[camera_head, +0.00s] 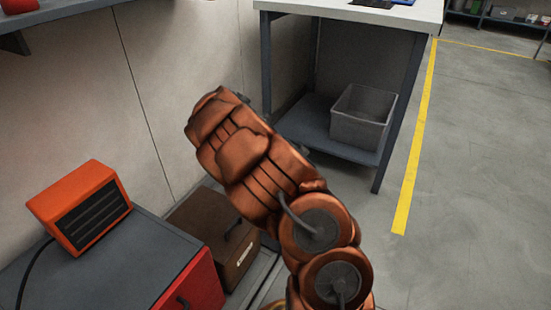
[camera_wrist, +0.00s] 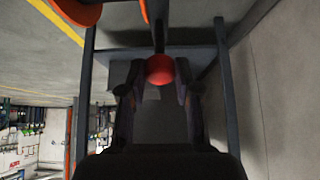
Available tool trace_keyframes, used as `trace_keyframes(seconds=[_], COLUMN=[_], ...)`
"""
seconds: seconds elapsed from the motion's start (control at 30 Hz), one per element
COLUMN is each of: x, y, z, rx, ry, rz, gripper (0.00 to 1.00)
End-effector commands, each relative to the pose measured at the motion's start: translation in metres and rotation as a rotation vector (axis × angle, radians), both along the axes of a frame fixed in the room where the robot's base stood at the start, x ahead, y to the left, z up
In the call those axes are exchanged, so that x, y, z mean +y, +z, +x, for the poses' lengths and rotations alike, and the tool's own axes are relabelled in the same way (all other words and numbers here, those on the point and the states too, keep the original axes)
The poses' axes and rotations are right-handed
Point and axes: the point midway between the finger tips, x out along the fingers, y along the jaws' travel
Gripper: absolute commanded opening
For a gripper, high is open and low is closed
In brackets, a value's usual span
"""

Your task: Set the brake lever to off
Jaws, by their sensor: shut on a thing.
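In the wrist view, a round red knob (camera_wrist: 160,69) sits between the two dark fingers of my gripper (camera_wrist: 160,82). A thin dark rod (camera_wrist: 159,35) runs from the knob toward the top of the picture; I take knob and rod to be the brake lever. The fingers are closed on the knob from both sides. No off mark shows, so I cannot tell the lever's setting. In the head view, my copper-coloured arm fills the middle and hides the gripper and the lever.
A workbench (camera_head: 410,15) stands at the back, with a grey bin (camera_head: 362,116) on its lower shelf. An orange heater (camera_head: 80,207) sits on a grey cabinet (camera_head: 110,268) at left, near a brown box (camera_head: 209,232). Open floor lies right of the yellow line (camera_head: 416,140).

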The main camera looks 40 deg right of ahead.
Motion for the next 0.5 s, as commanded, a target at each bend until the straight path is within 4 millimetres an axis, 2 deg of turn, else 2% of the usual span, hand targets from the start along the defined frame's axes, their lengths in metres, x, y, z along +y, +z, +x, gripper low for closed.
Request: trace_keyframes(seconds=[0.5], x=[0.018], y=[-0.012], z=[-0.007], rx=[0.009], ry=[-0.001], rz=[0.006], gripper=[0.0])
